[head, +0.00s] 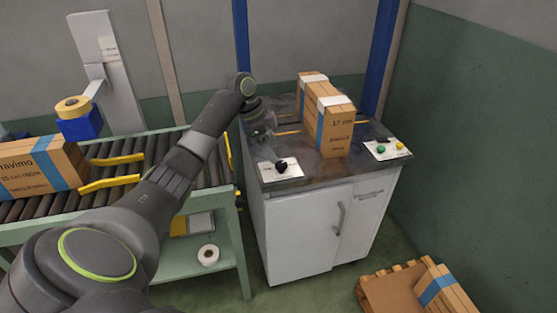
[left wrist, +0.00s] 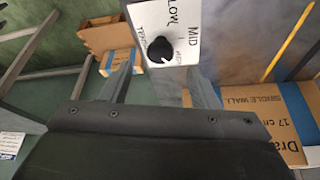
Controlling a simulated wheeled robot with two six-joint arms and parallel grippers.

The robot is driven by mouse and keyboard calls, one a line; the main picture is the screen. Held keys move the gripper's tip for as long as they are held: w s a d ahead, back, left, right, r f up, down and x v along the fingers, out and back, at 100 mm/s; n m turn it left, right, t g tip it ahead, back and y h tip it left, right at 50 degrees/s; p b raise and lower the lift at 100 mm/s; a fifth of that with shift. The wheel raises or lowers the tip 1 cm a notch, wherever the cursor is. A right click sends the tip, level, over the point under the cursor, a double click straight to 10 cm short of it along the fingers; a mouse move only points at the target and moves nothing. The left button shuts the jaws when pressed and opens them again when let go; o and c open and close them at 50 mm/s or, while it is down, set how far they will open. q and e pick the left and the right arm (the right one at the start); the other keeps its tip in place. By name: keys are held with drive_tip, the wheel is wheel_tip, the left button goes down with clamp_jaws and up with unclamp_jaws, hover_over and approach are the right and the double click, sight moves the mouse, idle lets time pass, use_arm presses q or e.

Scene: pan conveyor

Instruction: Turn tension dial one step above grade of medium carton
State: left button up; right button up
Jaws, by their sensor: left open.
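The black tension dial (head: 281,165) sits on a white plate (head: 268,174) at the front left of the cabinet top. In the left wrist view the dial (left wrist: 160,50) shows with the labels LOW and MID beside it; other lettering is too small to read surely, and I cannot tell where the dial points. My left gripper (head: 262,125) hangs over the cabinet top behind the dial in the head view. In the left wrist view its open fingers (left wrist: 160,72) are apart, with the dial just beyond the gap, and hold nothing. My right gripper is out of view.
A carton (head: 334,133) marked 17 cm, single wall, stands on the cabinet with another carton (head: 303,87) behind it. A panel with green and yellow buttons (head: 387,149) is at right. Another carton (head: 35,165) lies on the roller conveyor (head: 110,190). A carton (head: 440,295) rests on a pallet.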

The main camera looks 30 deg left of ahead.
sight(281, 164)
use_arm(q)
drive_tip(key=shift+x, duration=2.7)
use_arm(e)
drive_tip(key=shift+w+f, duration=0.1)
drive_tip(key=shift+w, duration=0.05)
